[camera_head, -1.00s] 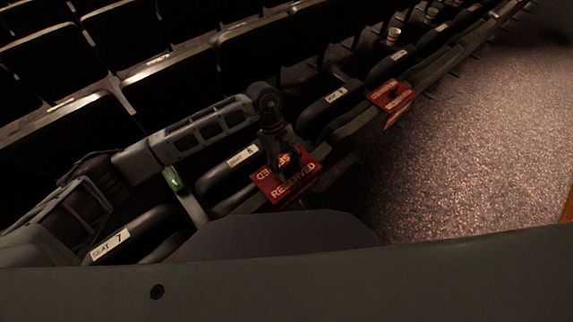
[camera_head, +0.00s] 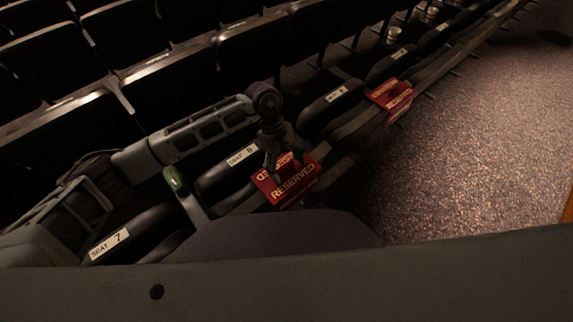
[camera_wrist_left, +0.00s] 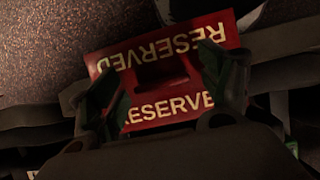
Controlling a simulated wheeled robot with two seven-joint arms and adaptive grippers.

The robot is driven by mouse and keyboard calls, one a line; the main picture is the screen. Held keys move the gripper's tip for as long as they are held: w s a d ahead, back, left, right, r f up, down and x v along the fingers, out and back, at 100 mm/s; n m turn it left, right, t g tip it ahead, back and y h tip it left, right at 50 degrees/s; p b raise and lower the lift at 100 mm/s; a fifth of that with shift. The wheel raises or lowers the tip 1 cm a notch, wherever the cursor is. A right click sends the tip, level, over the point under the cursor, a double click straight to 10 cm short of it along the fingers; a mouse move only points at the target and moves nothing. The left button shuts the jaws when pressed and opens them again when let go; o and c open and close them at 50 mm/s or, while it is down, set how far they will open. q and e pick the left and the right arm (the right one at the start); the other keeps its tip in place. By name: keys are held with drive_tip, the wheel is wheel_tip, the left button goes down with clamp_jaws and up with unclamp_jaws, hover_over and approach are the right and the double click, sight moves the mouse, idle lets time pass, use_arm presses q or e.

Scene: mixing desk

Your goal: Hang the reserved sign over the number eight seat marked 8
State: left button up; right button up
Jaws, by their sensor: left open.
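The red reserved sign (camera_head: 294,186) with pale lettering sits at the front edge of the seat (camera_head: 222,180), whose small white label seems to read 8. The sign is folded, with lettering on both faces. My left gripper (camera_head: 281,172) is right over the sign with its fingers spread. In the left wrist view the open fingers (camera_wrist_left: 158,78) stand on both sides of the middle of the sign (camera_wrist_left: 125,60), and a dark cutout or handle shows between them. How the sign's underside meets the seat is hidden. My right gripper is not in view.
A seat labelled 7 (camera_head: 125,235) is nearer at lower left. Another red reserved sign (camera_head: 392,98) hangs on a seat farther along the row. Paper cups (camera_head: 393,35) stand at the back. The speckled carpet aisle (camera_head: 470,160) on the right is clear.

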use_arm(q)
drive_tip(key=v, duration=1.2)
drive_tip(key=shift+s, duration=0.1)
idle(0.7)
